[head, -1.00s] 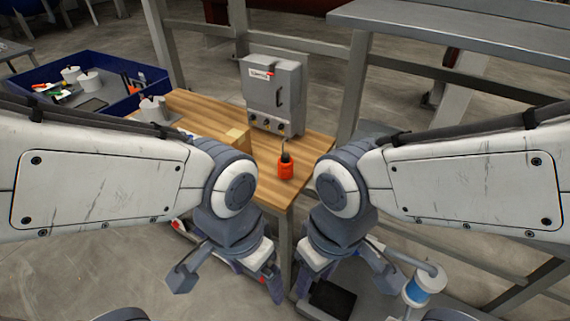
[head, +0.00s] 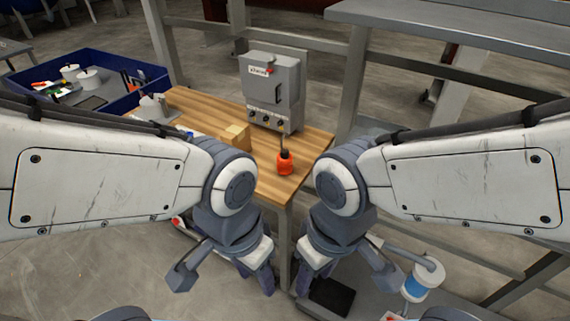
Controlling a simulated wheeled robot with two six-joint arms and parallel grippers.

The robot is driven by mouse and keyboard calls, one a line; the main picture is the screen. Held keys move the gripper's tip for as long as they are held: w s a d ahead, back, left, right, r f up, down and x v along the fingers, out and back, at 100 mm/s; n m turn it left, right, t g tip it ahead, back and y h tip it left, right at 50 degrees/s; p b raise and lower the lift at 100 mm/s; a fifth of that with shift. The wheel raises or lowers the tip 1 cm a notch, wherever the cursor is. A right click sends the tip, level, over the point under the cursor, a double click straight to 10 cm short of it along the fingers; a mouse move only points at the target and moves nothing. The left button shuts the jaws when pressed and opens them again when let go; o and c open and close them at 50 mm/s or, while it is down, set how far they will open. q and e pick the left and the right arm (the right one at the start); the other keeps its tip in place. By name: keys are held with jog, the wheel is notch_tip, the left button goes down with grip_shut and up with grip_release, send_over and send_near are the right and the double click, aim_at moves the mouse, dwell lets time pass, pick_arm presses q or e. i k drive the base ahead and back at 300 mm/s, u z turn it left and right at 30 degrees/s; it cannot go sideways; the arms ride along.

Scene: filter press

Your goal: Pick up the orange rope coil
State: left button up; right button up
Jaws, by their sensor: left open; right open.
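I cannot make out an orange rope coil in the head view. The one orange thing on the bench is a small orange container (head: 285,164) with a dark top and thin spout, standing upright near the wooden bench's (head: 278,188) front right edge. My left gripper (head: 222,281) is open and empty, low in front of the bench. My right gripper (head: 345,281) is open and empty, low to the right of the bench's front corner. Both are apart from the orange container. My arms hide part of the bench and floor.
A blue bin (head: 120,73) with white containers is at left. Grey rails (head: 352,75) stand behind. A pipe with a blue-banded cylinder (head: 417,287) is low right.

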aim_at(284, 159)
jog(key=k, duration=0.45)
jog(key=z, duration=1)
jog(key=i, duration=0.65)
jog(key=u, duration=0.15)
